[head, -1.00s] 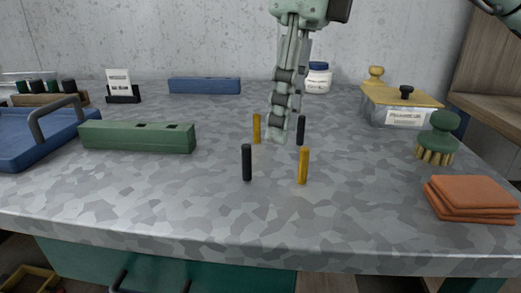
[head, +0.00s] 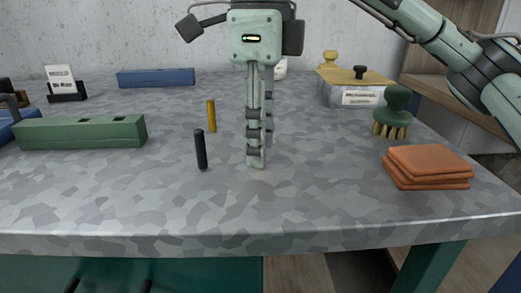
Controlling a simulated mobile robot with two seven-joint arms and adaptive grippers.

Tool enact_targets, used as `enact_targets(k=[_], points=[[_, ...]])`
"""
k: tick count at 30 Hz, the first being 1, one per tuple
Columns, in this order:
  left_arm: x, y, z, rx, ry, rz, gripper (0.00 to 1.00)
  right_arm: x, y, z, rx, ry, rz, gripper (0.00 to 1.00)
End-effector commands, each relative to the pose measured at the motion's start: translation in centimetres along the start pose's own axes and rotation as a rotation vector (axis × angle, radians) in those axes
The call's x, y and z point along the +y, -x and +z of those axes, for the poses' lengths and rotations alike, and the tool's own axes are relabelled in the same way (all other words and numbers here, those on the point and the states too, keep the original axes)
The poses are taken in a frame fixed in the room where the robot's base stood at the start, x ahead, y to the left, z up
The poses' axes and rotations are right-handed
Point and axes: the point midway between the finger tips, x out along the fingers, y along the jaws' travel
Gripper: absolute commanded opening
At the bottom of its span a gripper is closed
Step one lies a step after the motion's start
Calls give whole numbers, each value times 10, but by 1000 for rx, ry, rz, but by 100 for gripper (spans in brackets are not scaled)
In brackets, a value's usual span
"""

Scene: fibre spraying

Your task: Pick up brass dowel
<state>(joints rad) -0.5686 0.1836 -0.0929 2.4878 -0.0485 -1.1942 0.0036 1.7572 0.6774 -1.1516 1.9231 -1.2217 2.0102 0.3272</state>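One brass dowel (head: 211,115) stands upright on the speckled grey table (head: 300,205), left of my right gripper (head: 258,155). A black dowel (head: 201,149) stands nearer the front, leaning slightly in the picture. My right gripper points straight down with its fingers low near the tabletop. I see it nearly edge-on, one finger in front of the other, so the gap between them is hidden. The second brass dowel and second black dowel, seen earlier, are not visible now; the gripper covers that area. My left gripper is out of view.
A green block with holes (head: 80,132) lies at left, a blue one (head: 155,77) behind. Right are a brass-lidded box (head: 345,92), a green brush (head: 394,110) and folded orange cloths (head: 428,166). The front middle of the table is clear.

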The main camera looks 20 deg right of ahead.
Motion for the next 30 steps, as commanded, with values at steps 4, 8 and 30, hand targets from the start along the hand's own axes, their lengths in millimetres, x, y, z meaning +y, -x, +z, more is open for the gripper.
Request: enact_targets(k=[4,8,30], points=[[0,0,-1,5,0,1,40,0,0,0,-1,0,0,36],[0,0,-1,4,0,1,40,0,0,0,0,0,0,30],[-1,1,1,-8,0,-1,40,0,4,0,-1,0,0,0]])
